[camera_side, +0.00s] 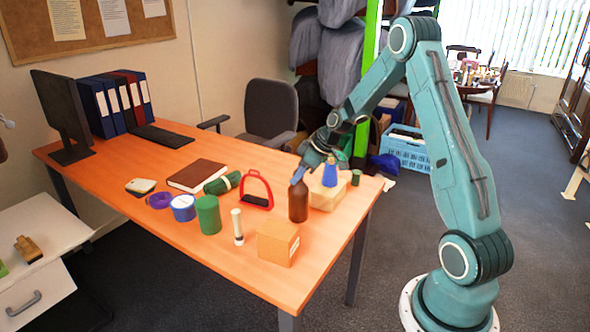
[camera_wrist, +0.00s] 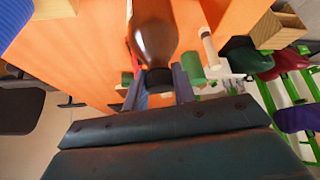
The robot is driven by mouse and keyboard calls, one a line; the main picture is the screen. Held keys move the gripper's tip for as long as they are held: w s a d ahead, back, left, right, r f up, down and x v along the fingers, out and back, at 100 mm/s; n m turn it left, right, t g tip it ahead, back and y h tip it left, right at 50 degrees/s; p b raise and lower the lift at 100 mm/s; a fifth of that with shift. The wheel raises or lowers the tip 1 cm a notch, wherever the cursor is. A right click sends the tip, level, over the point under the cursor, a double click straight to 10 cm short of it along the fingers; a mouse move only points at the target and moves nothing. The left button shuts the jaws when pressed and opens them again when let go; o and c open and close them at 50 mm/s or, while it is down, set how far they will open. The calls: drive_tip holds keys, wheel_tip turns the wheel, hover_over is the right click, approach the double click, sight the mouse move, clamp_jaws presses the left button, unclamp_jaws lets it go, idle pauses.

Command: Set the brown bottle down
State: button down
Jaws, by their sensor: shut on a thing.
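In the side view the bottle's base looks at or very near the desk top. I cannot tell whether it touches.
The desk's front left (camera_side: 200,255) is clear.

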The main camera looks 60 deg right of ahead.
sight(299, 182)
drive_tip(key=shift+f, duration=1.75)
drive_tip(key=c, duration=1.1)
unclamp_jaws()
drive_tip(key=shift+c, duration=0.2)
drive_tip(key=shift+r, duration=0.25)
drive_tip(key=v, duration=1.2)
drive_tip(key=shift+f, duration=0.1)
